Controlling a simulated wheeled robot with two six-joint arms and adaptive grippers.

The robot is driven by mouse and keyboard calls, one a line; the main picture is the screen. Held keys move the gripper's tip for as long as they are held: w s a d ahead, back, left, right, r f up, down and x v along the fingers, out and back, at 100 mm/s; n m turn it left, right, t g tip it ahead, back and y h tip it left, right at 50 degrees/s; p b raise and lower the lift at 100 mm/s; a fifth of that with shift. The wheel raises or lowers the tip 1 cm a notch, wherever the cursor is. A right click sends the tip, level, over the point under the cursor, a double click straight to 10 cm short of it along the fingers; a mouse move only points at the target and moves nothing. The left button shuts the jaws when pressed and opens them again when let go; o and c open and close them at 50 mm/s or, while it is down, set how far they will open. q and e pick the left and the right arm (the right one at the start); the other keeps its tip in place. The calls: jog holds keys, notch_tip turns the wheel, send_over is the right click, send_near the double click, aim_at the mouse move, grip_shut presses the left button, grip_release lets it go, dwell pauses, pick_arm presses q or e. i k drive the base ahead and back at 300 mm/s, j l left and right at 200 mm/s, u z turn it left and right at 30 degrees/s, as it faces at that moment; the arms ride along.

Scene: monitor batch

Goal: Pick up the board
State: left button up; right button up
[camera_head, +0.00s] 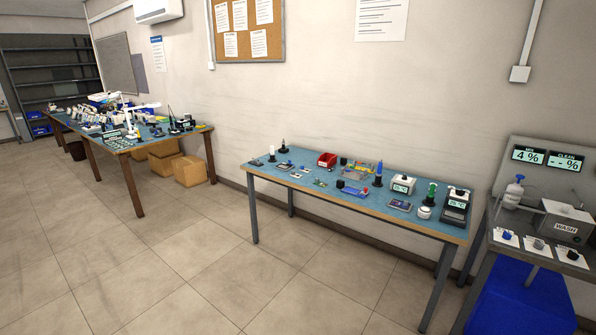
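Neither of my grippers is in the camera_head view. The nearer table (400,216) has a blue top crowded with small items. A small flat green piece (320,183) that looks like a circuit board lies near its front edge, left of the middle. A flat dark piece with a light face (400,205) lies further right near the front edge. Everything is far off and small, so I cannot tell which piece is the board.
A long table (137,150) with several devices stands at the left, with cardboard boxes (190,171) beneath. A wash station (565,228) stands at the right above a blue bin (520,300). The tiled floor (180,260) in front is clear.

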aim_at(318, 183)
jog(key=i+j+z, duration=0.25)
jog(key=i, duration=0.6)
jog(key=l, duration=0.1)
